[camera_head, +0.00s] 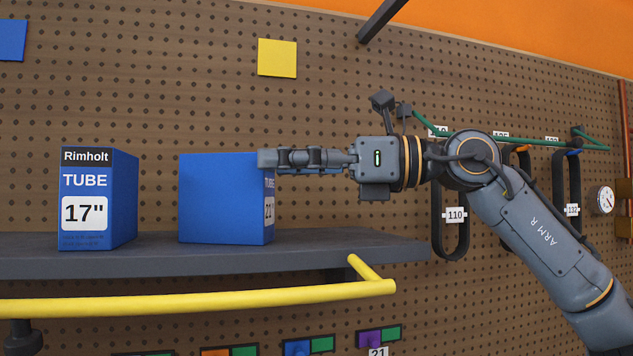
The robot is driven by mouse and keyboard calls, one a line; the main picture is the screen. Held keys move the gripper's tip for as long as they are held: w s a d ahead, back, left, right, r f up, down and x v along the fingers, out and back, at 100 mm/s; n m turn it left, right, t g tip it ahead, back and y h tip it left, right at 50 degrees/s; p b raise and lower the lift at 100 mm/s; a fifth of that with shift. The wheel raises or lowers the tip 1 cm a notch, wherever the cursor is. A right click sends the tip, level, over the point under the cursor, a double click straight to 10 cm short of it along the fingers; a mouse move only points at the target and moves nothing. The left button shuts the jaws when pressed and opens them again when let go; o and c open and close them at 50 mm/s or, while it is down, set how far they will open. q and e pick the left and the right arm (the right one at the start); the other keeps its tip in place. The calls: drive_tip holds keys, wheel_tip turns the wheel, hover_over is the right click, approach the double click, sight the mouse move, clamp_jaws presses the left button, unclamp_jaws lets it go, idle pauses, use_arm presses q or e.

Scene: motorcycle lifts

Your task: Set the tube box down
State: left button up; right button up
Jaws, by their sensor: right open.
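A blue tube box (218,200) stands upright on the grey shelf (300,254). Its label faces right, and the part that shows reads TUBE and a number that is partly hidden. My right gripper (268,160) reaches in from the right at the box's upper right edge, with its fingers seen edge-on. It is open. Whether a finger still touches the box I cannot tell. My left gripper is out of view.
A second blue box marked Rimholt TUBE 17" (84,200) stands to the left, with a gap between the two. A yellow rail (200,304) runs below the shelf front. Black belts (449,225) hang on the pegboard at right. The shelf's right end is bare.

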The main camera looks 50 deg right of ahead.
drive_tip(key=shift+b+v, duration=0.6)
drive_tip(key=shift+v, duration=1.7)
